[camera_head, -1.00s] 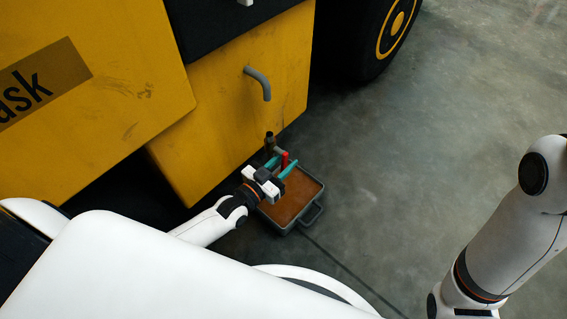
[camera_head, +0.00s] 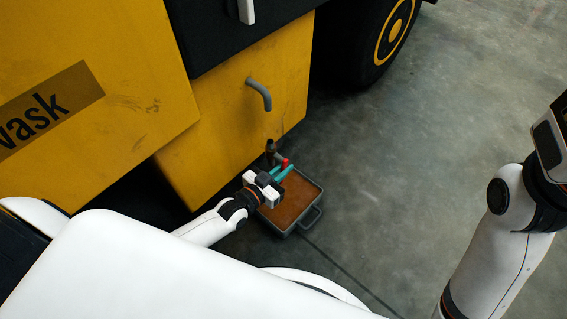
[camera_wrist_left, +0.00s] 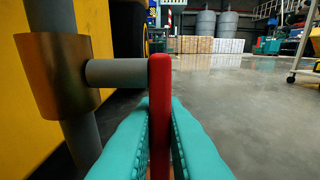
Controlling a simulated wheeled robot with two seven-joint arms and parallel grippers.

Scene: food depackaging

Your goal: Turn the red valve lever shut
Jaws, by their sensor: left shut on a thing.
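The red valve lever (camera_head: 285,162) shows small in the head view, beside a dark upright pipe (camera_head: 270,146) at the foot of the yellow machine. In the left wrist view the lever (camera_wrist_left: 160,75) stands upright at the end of a grey stem (camera_wrist_left: 120,72). The stem comes out of a brass-coloured collar (camera_wrist_left: 60,75) on the pipe. My left gripper (camera_head: 281,173) has teal fingers shut on the lever, one on each side, as the left wrist view (camera_wrist_left: 160,125) shows. My right gripper is out of view.
A grey tray (camera_head: 312,213) with brown liquid lies on the floor below the valve. The yellow machine (camera_head: 240,120) with a bent grey pipe (camera_head: 260,92) stands close on the left. A large black wheel (camera_head: 362,55) is behind. Concrete floor (camera_head: 420,150) to the right is clear.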

